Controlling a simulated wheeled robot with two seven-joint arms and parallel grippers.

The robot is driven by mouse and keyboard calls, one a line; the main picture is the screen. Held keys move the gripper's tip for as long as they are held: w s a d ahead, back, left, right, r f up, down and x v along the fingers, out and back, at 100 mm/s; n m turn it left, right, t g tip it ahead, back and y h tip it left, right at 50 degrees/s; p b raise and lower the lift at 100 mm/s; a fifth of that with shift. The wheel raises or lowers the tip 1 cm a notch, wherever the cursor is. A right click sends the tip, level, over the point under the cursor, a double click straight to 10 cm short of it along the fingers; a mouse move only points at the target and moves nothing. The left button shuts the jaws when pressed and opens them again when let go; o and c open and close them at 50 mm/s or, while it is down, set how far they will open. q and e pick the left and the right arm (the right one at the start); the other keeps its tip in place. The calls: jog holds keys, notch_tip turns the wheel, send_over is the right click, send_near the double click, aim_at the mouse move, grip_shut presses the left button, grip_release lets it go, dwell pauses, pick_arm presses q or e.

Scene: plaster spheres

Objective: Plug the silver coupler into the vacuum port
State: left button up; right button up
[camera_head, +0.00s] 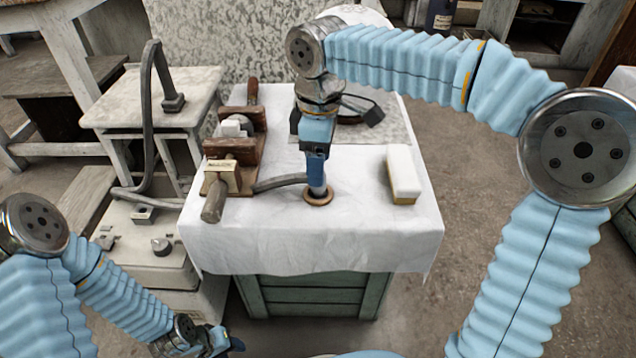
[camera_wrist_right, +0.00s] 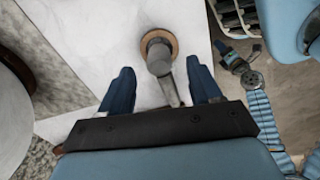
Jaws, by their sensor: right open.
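The silver coupler (camera_wrist_right: 159,60) stands upright in a round brown ring (camera_wrist_right: 157,42) on the white cloth. In the head view the ring (camera_head: 318,197) shows under my right gripper (camera_head: 318,183), which mostly hides the coupler. In the right wrist view my right gripper (camera_wrist_right: 162,88) is open, one finger on each side and the coupler between and just beyond the fingertips. A grey hose (camera_head: 280,182) runs left from the coupler. A labelled block with a grey cylinder (camera_head: 213,204) sits at the table's left; I cannot tell whether it is the vacuum port. My left gripper (camera_head: 222,344) is low at the left.
A wooden fixture (camera_head: 238,145) stands on the left of the cloth-covered table (camera_head: 300,235). A white-topped brush or block (camera_head: 403,174) lies at right. A stool with a bent grey pipe (camera_head: 155,85) stands further left. The cloth between ring and white block is clear.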

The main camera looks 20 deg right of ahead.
notch_tip(320, 180, down, 5)
jog(key=shift+w+r+b, duration=0.1)
jog(key=shift+b, duration=0.35)
jog(key=shift+c, duration=0.4)
jog(key=c, duration=1.1)
jog(key=shift+r, duration=0.15)
